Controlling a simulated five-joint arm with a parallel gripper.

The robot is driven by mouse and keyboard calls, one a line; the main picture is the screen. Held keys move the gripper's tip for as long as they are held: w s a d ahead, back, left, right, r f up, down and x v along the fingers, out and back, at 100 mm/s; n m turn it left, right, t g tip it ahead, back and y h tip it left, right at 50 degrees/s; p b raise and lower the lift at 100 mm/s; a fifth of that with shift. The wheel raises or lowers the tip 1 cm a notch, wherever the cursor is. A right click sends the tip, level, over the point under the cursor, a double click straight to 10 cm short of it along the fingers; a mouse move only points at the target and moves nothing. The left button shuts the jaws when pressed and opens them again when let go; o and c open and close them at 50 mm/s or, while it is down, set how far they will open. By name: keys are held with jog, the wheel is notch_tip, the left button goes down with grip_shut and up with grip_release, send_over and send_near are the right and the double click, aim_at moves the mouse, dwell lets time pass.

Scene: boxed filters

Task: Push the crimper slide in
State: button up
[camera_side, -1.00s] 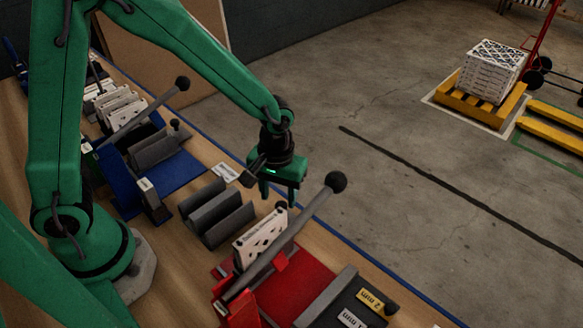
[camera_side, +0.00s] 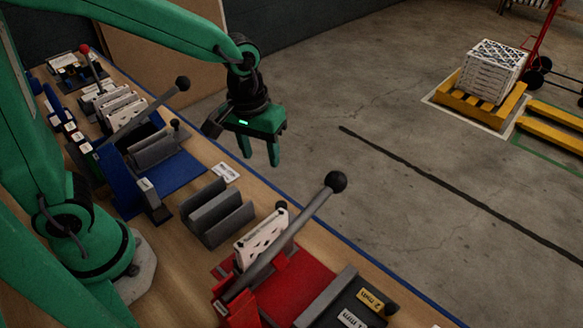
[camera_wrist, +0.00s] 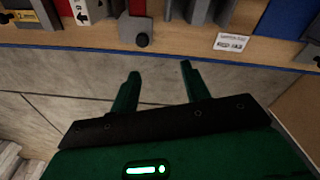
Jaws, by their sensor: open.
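The red crimper (camera_side: 297,283) stands at the front of the bench in the side view, with a long grey lever ending in a black ball (camera_side: 335,181). A white patterned filter (camera_side: 261,241) stands upright beside the lever. A small black knob (camera_side: 281,206) sits at its outer end, perhaps the slide's handle; I cannot tell how far in the slide is. The wrist view shows a dark knob (camera_wrist: 143,40) at the bench edge. My gripper (camera_side: 260,160) is open and empty, above and beyond the bench's outer edge, apart from everything.
A blue crimper (camera_side: 185,172) with its own lever and small knob stands farther back. A grey trough (camera_side: 217,210) lies between the two crimpers, near a white label card (camera_side: 225,172). Tan panels stand behind. The floor beyond the bench is clear near my gripper.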

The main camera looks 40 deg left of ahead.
jog(key=s+a+r+m+t, duration=0.2)
jog(key=s+a+r+t, duration=0.1)
jog(key=s+a+r, duration=0.4)
jog(key=shift+a+r+m, duration=0.25)
jog(key=shift+r+m, duration=0.05)
jog(key=shift+r, duration=0.25)
dwell(0.4)
jog(key=shift+w+d, duration=0.1)
dwell(0.4)
jog(key=w+d+f+n+g, duration=0.1)
jog(key=w+d+f, duration=0.1)
jog(key=d+f, duration=0.1)
jog(key=w+d+f+n+g, duration=0.1)
jog(key=w+d+f, duration=0.2)
jog(key=d+f, duration=0.1)
jog(key=w+d+f+n+g, duration=0.1)
jog(key=w+d+f+g, duration=0.1)
jog(key=w+d+f, duration=0.1)
jog(key=shift+w+d+f, duration=0.1)
jog(key=shift+d+f, duration=0.25)
jog(key=shift+f, duration=0.35)
jog(key=shift+d+f, duration=0.35)
jog(key=shift+f, duration=0.3)
jog(key=shift+n, duration=0.3)
